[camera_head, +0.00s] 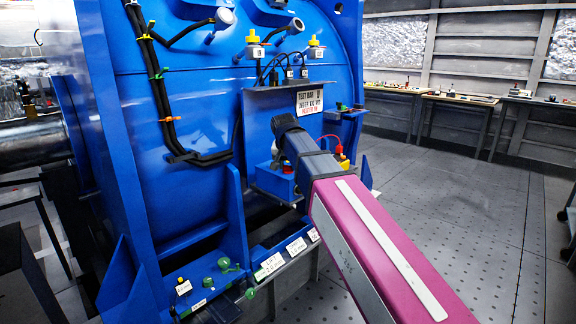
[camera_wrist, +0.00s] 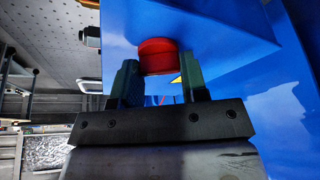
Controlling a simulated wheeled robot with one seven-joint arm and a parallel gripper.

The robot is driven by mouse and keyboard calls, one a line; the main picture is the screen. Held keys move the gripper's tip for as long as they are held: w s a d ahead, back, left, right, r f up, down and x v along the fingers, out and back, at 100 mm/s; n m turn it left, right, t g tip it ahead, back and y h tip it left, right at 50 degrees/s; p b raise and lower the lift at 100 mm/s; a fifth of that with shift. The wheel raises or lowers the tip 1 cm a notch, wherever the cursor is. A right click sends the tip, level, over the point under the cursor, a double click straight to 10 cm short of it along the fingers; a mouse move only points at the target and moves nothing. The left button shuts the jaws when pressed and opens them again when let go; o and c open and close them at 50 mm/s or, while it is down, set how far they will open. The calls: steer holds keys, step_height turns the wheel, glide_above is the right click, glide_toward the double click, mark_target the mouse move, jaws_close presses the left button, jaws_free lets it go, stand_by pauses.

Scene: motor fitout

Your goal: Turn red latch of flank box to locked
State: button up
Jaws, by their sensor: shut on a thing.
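The red latch (camera_wrist: 158,56) is a short round red knob on the face of a blue box (camera_wrist: 205,25) in the wrist view. My gripper (camera_wrist: 159,72) has one dark green finger on each side of the knob and is shut on it. I cannot tell the latch's turn angle from these frames.
The big blue machine (camera_head: 190,100) fills the left and middle of the head view. A sign (camera_head: 309,101) and yellow-capped fittings sit above my wrist. Labelled bins (camera_head: 270,262) and green knobs are below. Open floor (camera_head: 450,200) lies to the right, with benches behind.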

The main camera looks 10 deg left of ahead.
steer(key=m+h, duration=0.1)
steer(key=m, duration=0.2)
steer(key=m+g+h, duration=0.1)
steer(key=m, duration=0.2)
steer(key=shift+a, duration=0.1)
steer(key=shift+m, duration=0.3)
stand_by(0.3)
steer(key=o, duration=0.9)
steer(key=v, duration=1)
steer(key=shift+a+r, duration=0.3)
steer(key=shift+r, duration=0.05)
steer(key=shift+s, duration=0.15)
